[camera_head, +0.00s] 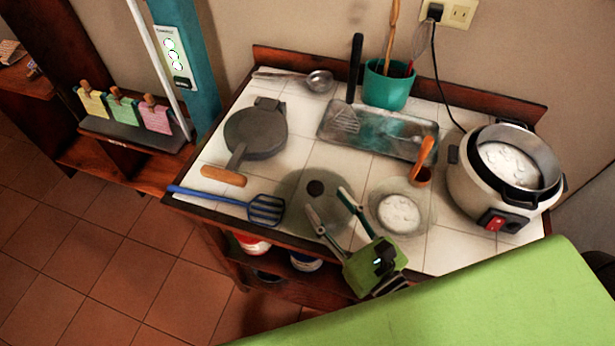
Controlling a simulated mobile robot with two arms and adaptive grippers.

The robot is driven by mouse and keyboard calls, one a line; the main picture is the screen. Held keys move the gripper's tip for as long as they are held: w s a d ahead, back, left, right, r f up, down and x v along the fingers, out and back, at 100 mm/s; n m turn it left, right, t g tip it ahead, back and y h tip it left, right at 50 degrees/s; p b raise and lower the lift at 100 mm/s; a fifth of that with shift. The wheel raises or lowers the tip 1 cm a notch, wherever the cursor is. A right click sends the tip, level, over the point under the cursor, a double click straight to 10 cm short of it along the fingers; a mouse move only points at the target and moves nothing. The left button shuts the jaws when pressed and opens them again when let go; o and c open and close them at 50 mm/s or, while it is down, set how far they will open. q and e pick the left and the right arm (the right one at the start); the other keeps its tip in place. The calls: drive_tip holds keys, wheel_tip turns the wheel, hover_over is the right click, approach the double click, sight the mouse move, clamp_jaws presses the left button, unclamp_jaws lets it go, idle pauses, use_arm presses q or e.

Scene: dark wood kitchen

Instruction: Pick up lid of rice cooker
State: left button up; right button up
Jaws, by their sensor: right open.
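The lid (315,187), a clear round disc with a dark knob in its middle, lies flat on the white tiled counter near the front edge. The rice cooker (468,193) stands at the right end of the counter, uncovered, with white contents in its pot and a red switch on its front. My right gripper (327,201) is open. Its two fingers point up and left over the lid, with the tips close to the knob. I cannot tell whether they touch the lid. My left gripper is not in view.
Right of the lid is a glass bowl (401,212) with white contents. A blue spatula (264,209) lies on its left, with a dark round pan (257,132) behind. A metal tray (380,133) and green utensil cup (388,86) stand at the back.

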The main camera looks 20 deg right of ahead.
sight(315, 185)
drive_tip(key=shift+w+a+r+p, duration=0.15)
drive_tip(key=shift+w+r+p, duration=0.05)
drive_tip(key=shift+w+p, duration=0.25)
drive_tip(key=shift+w+a+r+p, duration=0.15)
drive_tip(key=shift+w+p, duration=0.15)
drive_tip(key=shift+w, duration=0.15)
drive_tip(key=p+x, duration=0.1)
drive_tip(key=x, duration=0.1)
drive_tip(key=shift+w+f, duration=0.2)
drive_tip(key=shift+w, duration=0.25)
drive_tip(key=shift+p+x, duration=0.3)
drive_tip(key=shift+x, duration=0.55)
drive_tip(key=shift+f, duration=0.15)
drive_tip(key=c, duration=1.2)
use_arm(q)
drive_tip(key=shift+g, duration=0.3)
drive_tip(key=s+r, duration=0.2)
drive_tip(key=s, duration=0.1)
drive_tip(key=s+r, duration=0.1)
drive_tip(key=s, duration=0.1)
use_arm(e)
drive_tip(key=shift+d, duration=0.1)
clamp_jaws()
